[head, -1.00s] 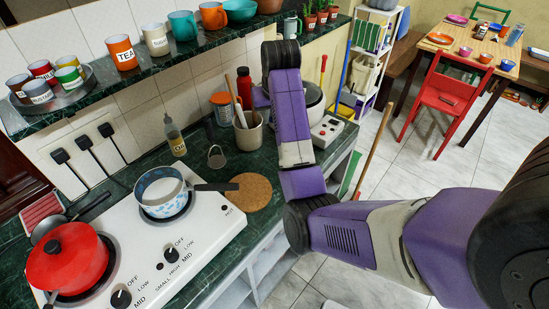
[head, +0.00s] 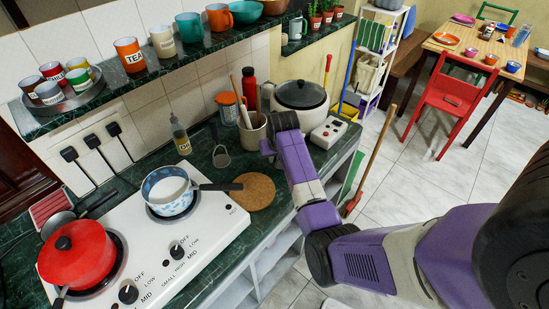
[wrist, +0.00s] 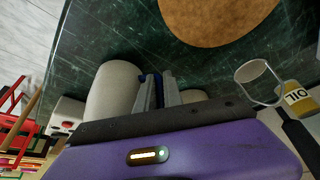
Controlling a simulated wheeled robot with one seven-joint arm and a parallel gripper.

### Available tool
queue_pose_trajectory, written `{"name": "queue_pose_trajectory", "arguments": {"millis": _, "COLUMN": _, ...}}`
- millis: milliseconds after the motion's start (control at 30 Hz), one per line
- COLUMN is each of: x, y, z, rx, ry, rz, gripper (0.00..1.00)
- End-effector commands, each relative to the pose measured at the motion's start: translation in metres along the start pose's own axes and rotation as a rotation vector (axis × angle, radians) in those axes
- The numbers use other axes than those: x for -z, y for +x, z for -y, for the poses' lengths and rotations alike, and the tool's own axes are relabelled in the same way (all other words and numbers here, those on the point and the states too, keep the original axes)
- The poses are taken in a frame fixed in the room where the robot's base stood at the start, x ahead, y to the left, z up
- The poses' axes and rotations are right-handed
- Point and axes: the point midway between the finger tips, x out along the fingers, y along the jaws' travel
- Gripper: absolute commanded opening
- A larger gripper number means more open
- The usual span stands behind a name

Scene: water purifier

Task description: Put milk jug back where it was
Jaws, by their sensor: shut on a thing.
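My gripper (wrist: 160,90) is shut on a narrow blue part between its fingers, apparently the handle of the milk jug. The jug (wrist: 111,95), a pale, off-white cylinder, is right beside the fingers, on their left in the wrist view. It appears low over or on the dark green counter (wrist: 85,45); I cannot tell whether its base touches. In the head view my arm hides the fingers and the jug, beside the utensil pot (head: 253,133). A blue-and-white saucepan (head: 160,199) holding white liquid stands on the hob.
A large pot (head: 302,105) and a white box with a red button (head: 328,132) stand at the counter's far end. A round cork mat (head: 253,191) lies bare.

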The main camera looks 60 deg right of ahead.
Motion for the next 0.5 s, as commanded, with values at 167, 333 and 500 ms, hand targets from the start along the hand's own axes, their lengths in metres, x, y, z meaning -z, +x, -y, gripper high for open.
{"name": "queue_pose_trajectory", "arguments": {"millis": 167, "x": -0.0028, "y": 0.0080, "z": 0.0000, "rx": 0.000, "ry": 0.001, "rz": -0.002, "gripper": 0.00}}
{"name": "queue_pose_trajectory", "arguments": {"millis": 333, "x": -0.0028, "y": 0.0078, "z": 0.0000, "rx": 0.000, "ry": 0.000, "rz": -0.002, "gripper": 0.00}}
{"name": "queue_pose_trajectory", "arguments": {"millis": 500, "x": -0.0048, "y": 0.0113, "z": 0.0000, "rx": 0.000, "ry": 0.000, "rz": 0.000, "gripper": 0.13}}
